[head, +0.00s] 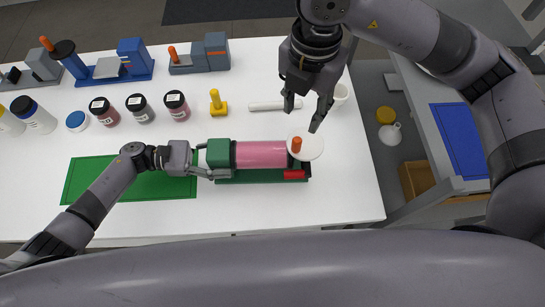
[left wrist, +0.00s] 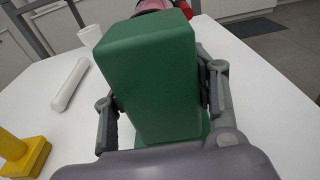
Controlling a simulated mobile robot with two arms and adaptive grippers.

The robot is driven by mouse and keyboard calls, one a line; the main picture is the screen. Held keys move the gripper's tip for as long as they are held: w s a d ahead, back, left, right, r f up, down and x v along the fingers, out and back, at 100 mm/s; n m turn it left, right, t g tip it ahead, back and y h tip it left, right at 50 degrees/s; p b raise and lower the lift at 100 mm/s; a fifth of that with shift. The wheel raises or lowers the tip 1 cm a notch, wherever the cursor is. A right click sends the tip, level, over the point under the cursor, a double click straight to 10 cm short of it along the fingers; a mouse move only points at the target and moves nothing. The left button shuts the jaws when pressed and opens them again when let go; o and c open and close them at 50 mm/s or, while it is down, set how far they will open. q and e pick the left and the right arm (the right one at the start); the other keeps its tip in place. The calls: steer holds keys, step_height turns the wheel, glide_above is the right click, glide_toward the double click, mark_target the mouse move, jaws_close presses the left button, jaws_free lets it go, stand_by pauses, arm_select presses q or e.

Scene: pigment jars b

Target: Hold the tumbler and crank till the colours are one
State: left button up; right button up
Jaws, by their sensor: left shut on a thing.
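The tumbler stands on the white table, with a green base (head: 260,176), a pink drum (head: 261,154) and a green end block (head: 218,152). The drum looks an even pink in the head view. My left gripper (head: 207,158) is shut on the green end block, which also fills the middle of the left wrist view (left wrist: 152,80) between the two fingers. My right gripper (head: 302,116) is open and empty, just behind and above the orange knob, apart from it.
Behind the tumbler are a white rod (head: 272,105), a yellow stand (head: 218,104), a white cup (head: 341,94) and several jars, including a dark pink one (head: 176,106). A green mat (head: 90,179) lies left. Blue and grey devices line the back. The front right table is clear.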

arm_select(q)
steer(key=shift+a+f, duration=0.1)
steer(key=shift+f, duration=0.15)
steer(key=o, duration=1.4)
steer(key=shift+w, duration=0.1)
steer(key=shift+o, duration=0.8)
steer(key=shift+r, duration=0.2)
steer(key=a, duration=0.8)
steer(key=a+r, duration=0.1)
steer(key=a, duration=0.2)
steer(key=shift+w+a+r, duration=0.1)
steer(key=shift+w+a, duration=0.1)
steer(key=shift+a, duration=0.2)
steer(key=shift+s, duration=0.1)
